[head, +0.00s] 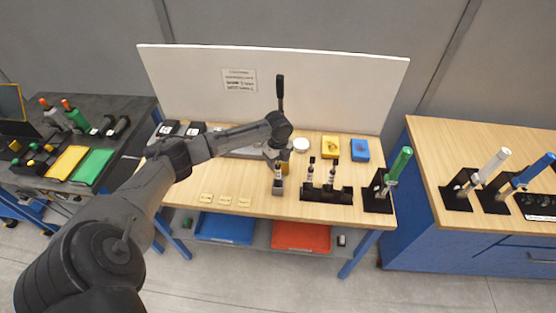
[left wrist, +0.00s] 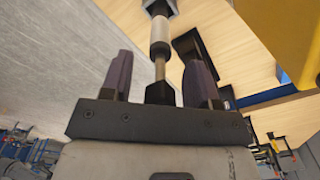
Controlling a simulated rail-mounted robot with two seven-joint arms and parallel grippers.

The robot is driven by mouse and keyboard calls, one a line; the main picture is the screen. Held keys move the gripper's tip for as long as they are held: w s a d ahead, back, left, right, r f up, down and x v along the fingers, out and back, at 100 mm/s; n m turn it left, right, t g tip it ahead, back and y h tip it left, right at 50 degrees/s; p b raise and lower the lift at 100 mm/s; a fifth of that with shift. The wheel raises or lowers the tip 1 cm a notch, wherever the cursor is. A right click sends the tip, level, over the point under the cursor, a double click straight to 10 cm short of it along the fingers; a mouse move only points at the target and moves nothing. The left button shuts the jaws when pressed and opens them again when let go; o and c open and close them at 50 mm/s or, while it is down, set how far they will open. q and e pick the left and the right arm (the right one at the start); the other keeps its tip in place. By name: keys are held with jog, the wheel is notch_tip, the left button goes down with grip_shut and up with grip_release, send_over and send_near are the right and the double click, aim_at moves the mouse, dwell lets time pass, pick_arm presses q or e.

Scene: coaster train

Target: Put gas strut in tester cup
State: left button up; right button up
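My left gripper (head: 279,170) reaches down over the middle of the wooden table. In the left wrist view its two dark fingers (left wrist: 157,75) are apart. A gas strut (left wrist: 160,38) with a pale body, thin rod and black end lies between them, with gaps visible on both sides. In the head view that strut (head: 278,182) is upright below the gripper, at a small grey block (head: 278,190). I cannot tell whether this block is the tester cup. Two more struts (head: 310,174) (head: 331,175) stand upright in a black rack (head: 342,195). My right gripper is out of view.
A black stand with a green-handled tool (head: 399,163) is right of the rack. Yellow (head: 330,147) and blue (head: 360,150) boxes lie behind it. A white panel (head: 330,90) closes the back. Blue (head: 225,228) and red (head: 301,236) trays sit below.

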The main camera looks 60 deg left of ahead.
pick_arm(q)
notch_tip(320, 180, up, 7)
jog(key=shift+f+b, duration=0.1)
jog(key=shift+b, duration=0.25)
jog(key=shift+d, duration=0.15)
jog(key=s+d+f+n, duration=0.1)
jog(key=s+d+f, duration=0.35)
jog(key=d, duration=0.45)
jog(key=s+d+f+n+t, duration=0.1)
jog(key=s+d+f+n, duration=0.15)
jog(key=d+f, duration=0.4)
jog(key=s+d+f, duration=0.4)
jog(key=s+d, duration=0.1)
jog(key=d, duration=0.5)
jog(key=s+d+r+n+t, duration=0.1)
jog(key=s+d+r+n, duration=0.1)
jog(key=s+n, duration=0.3)
jog(key=s+d+r+n+t, duration=0.1)
jog(key=s+d+r+n, duration=0.1)
jog(key=s+d+n, duration=0.3)
jog(key=s+n, duration=0.1)
jog(key=s, duration=0.2)
jog(key=shift+s+d+r+t, duration=0.25)
jog(key=shift+s+r+t, duration=0.05)
jog(key=shift+s+r, duration=0.1)
